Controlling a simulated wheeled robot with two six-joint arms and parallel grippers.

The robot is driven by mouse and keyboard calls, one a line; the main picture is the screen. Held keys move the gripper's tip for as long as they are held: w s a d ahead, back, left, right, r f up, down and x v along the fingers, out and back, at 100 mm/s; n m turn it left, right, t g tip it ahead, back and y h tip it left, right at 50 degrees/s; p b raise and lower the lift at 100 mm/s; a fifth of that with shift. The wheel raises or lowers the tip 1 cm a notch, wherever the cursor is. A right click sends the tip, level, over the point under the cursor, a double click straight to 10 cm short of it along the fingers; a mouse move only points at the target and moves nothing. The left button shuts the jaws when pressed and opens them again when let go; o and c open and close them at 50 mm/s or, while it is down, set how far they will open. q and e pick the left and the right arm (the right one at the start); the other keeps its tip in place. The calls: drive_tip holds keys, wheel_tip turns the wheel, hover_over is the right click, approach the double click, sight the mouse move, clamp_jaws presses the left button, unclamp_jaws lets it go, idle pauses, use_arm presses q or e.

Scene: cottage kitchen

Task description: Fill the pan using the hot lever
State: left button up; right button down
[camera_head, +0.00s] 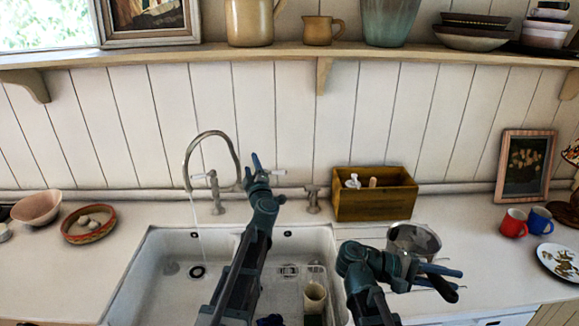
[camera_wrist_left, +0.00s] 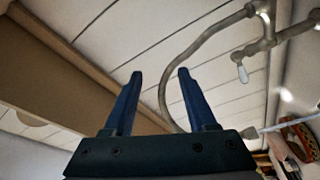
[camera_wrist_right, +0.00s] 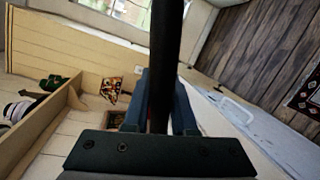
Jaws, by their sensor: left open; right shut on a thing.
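The pan (camera_head: 412,238) is a grey metal pot at the right edge of the sink; I cannot tell whether it rests or is lifted. My right gripper (camera_head: 446,279) is shut on its dark handle, which shows between the fingers in the right wrist view (camera_wrist_right: 166,60). The tap (camera_head: 212,148) has a curved spout with water running into the left basin. A white-tipped lever (camera_head: 198,177) is on its left and another (camera_head: 281,172) on its right; no hot mark is legible. My left gripper (camera_head: 256,162) is open and empty, close to the right lever; contact is unclear.
A wooden box (camera_head: 374,201) stands behind the pan. Red and blue mugs (camera_head: 514,223) and a plate (camera_head: 558,259) are at right, bowls (camera_head: 90,223) at left. A shelf (camera_head: 290,55) runs above.

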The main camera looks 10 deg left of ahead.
use_arm(q)
drive_tip(key=shift+c, duration=0.2)
